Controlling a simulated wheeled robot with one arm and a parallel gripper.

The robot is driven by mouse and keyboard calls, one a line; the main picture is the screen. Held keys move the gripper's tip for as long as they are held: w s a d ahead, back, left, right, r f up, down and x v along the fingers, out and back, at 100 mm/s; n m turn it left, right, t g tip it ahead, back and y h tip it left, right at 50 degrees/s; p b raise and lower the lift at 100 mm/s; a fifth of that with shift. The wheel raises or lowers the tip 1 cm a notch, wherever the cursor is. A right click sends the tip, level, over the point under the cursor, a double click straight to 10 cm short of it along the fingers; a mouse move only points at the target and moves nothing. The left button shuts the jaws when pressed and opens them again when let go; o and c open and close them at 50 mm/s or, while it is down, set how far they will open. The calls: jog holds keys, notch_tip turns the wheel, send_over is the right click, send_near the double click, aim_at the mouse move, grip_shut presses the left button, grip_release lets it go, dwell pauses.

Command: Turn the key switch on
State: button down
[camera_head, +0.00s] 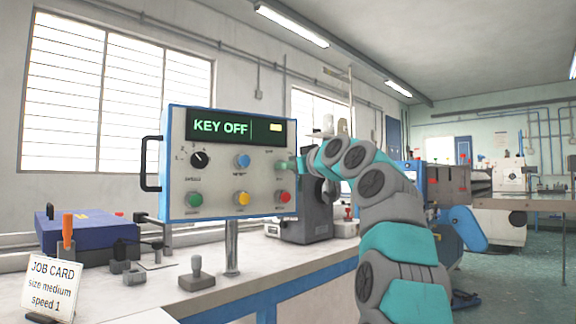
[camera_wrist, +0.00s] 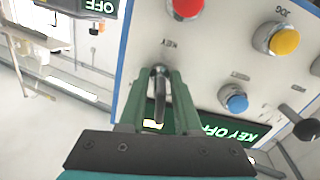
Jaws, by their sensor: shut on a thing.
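The control panel (camera_head: 217,176) is a grey box with a blue edge on a metal post. Its display (camera_head: 233,127) reads "KEY OFF". In the wrist view the key switch (camera_wrist: 159,94) is a dark, narrow key below the "KEY" label on the panel face. My gripper (camera_wrist: 159,76) has its green fingers on either side of the key, shut on it. In the head view my gripper (camera_head: 283,166) reaches the panel's upper right from the right side and hides the key.
The panel also carries a black selector knob (camera_head: 200,160), a blue button (camera_head: 243,161), a green button (camera_head: 194,200), a yellow button (camera_head: 242,198) and a red button (camera_head: 284,197). A job card (camera_head: 53,289) and a blue case (camera_head: 85,233) are on the bench at left.

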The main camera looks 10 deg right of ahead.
jog(key=m+p, duration=0.1)
jog(key=m, duration=0.3)
jog(key=shift+a+r+p, duration=0.1)
jog(key=shift+r+p, duration=0.1)
jog(key=shift+p, duration=0.15)
jog(key=m+p, duration=0.2)
jog(key=m, duration=0.1)
jog(key=shift+m, duration=0.3)
jog(key=shift+f+m+p, duration=0.1)
jog(key=shift+m+p, duration=1.5)
jog(key=shift+m, duration=0.3)
jog(key=c, duration=1)
grip_release()
jog(key=shift+o, duration=0.2)
jog(key=shift+s, duration=0.1)
jog(key=b+v, duration=0.1)
jog(key=v, duration=0.6)
jog(key=shift+s, duration=0.3)
